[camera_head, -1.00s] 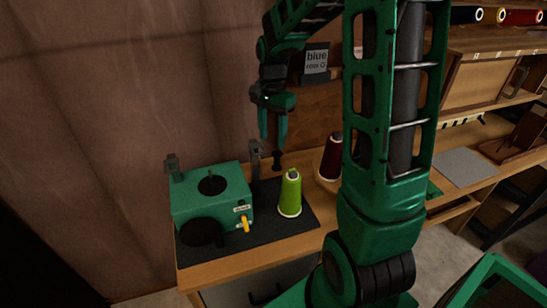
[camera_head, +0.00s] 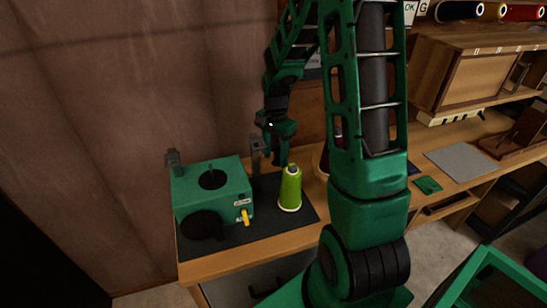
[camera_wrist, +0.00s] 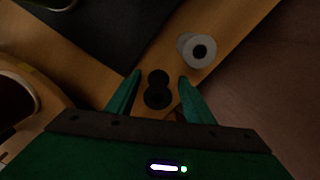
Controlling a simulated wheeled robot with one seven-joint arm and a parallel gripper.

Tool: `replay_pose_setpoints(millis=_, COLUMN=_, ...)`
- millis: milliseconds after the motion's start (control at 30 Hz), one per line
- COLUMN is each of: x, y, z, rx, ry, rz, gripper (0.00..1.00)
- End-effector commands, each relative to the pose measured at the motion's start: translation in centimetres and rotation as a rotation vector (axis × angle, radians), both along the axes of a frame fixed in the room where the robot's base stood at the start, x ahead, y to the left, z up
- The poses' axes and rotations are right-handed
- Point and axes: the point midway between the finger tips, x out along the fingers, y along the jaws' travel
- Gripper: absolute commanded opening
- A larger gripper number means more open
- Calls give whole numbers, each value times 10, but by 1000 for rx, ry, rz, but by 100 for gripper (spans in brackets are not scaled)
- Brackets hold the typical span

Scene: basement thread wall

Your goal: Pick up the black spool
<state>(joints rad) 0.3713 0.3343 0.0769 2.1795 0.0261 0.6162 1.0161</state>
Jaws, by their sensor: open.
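The black spool (camera_wrist: 157,90) is small and shows in the wrist view between my two fingers, seen from above, on bare wood by the dark mat. My gripper (camera_wrist: 160,77) is open, with one finger on each side of the spool; I cannot tell if either touches it. In the head view my gripper (camera_head: 276,158) is low over the back of the bench, behind the green cone. There the fingers hide most or all of the spool.
A green machine box (camera_head: 210,195) and a lime green thread cone (camera_head: 290,190) stand on the dark mat (camera_head: 262,228). In the wrist view a grey-white cylinder (camera_wrist: 186,46) stands close to the right finger. The wall is right behind.

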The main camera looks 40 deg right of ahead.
Motion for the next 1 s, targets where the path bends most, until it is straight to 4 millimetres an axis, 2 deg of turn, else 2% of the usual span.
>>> replay_pose_setpoints(millis=200, x=0, y=0, z=-1, rx=0, ry=0, rz=0, gripper=48)
replay_pose_setpoints(millis=267, x=0, y=0, z=-1, rx=0, ry=0, rz=1, gripper=36)
replay_pose_setpoints(millis=400, x=0, y=0, z=-1, rx=0, ry=0, rz=1, gripper=4)
replay_pose_setpoints(millis=767, x=1, y=0, z=4, rx=0, ry=-2, rz=1, gripper=4)
replay_pose_setpoints(millis=867, x=1, y=0, z=15, rx=-1, ry=-2, rz=2, gripper=4)
replay_pose_setpoints(millis=1000, x=1, y=1, z=41, rx=-2, ry=-4, rz=2, gripper=4)
